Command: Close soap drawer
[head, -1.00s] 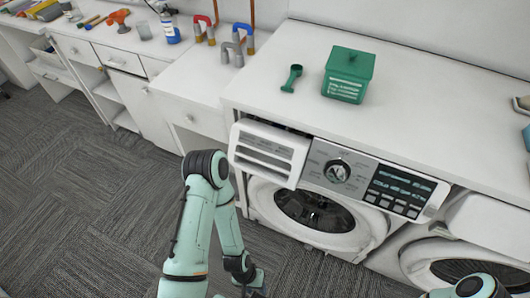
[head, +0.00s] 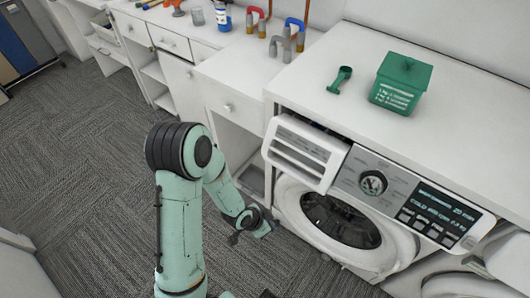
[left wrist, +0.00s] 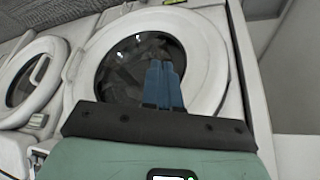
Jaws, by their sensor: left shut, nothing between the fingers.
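The soap drawer (head: 304,150) is the white front with slots at the upper left of the washing machine (head: 370,178). It stands out from the machine, with a dark gap behind its top edge. My left gripper (head: 266,227) is low in front of the machine, below and left of the drawer and apart from it. In the left wrist view its blue fingers (left wrist: 163,75) are together and empty, in front of the round door (left wrist: 205,60). The drawer cannot be made out in that view. My right gripper is not in view.
A green box (head: 400,88) and a green scoop (head: 341,80) lie on the white countertop (head: 360,40). A second machine (head: 455,283) stands at the right. A cabinet with a small drawer (head: 228,106) is at the left. The carpet in front is clear.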

